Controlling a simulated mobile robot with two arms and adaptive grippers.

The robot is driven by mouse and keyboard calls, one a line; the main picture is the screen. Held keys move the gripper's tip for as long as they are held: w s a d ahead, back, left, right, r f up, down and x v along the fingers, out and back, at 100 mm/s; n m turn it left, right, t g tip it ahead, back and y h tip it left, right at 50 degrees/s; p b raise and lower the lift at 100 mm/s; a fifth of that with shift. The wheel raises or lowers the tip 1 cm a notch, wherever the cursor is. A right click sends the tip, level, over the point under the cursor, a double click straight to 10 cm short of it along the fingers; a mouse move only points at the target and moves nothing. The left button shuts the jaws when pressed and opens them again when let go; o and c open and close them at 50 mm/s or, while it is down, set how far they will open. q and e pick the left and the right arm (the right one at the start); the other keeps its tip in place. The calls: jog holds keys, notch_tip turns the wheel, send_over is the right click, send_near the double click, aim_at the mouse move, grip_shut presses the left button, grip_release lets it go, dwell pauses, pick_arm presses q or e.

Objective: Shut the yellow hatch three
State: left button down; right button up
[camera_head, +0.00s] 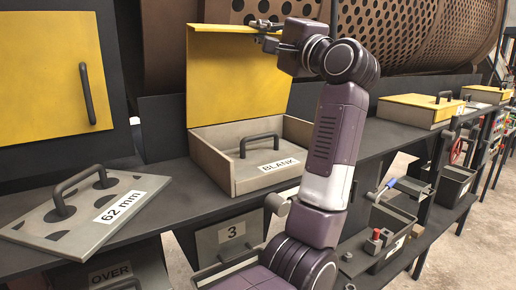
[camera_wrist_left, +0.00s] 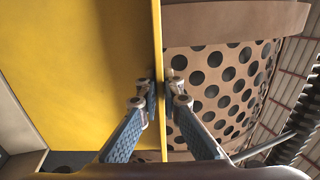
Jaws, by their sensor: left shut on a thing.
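The yellow hatch three (camera_head: 235,75) stands open and upright at the back of its grey box (camera_head: 210,160). A label with the number 3 (camera_head: 231,232) shows on the front below that box. My left gripper (camera_head: 268,32) is at the top edge of the hatch. In the left wrist view, the two blue-padded fingers of the gripper (camera_wrist_left: 160,92) are shut on the edge of the yellow hatch (camera_wrist_left: 90,70), one on each side. A grey plate with a dark handle, marked BLANK (camera_head: 278,165), lies in the box. My right gripper is not in view.
A grey plate marked 62 mm (camera_head: 90,228) lies on the dark bench to the left. A yellow panel with a handle (camera_head: 45,75) stands behind it. A closed yellow-lidded box (camera_head: 415,108) is to the right. The perforated brown drum (camera_head: 420,35) is behind.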

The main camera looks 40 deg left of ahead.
pick_arm(q)
jog(key=shift+s+d+f+t+y+b, duration=0.2)
jog(key=shift+d+f+b, duration=0.15)
jog(key=shift+b, duration=0.2)
jog(key=shift+s+d+f+t+y+b, duration=0.1)
jog(key=shift+d+f+t+b, duration=0.15)
jog(key=shift+b, duration=0.25)
jog(key=shift+s+d+f+y+b, duration=0.15)
jog(key=shift+d+y+b, duration=0.1)
jog(key=shift+d+b, duration=0.25)
jog(key=shift+s+d+f+y+b, duration=0.15)
jog(key=shift+d+y+b, duration=0.15)
jog(key=shift+b, duration=0.25)
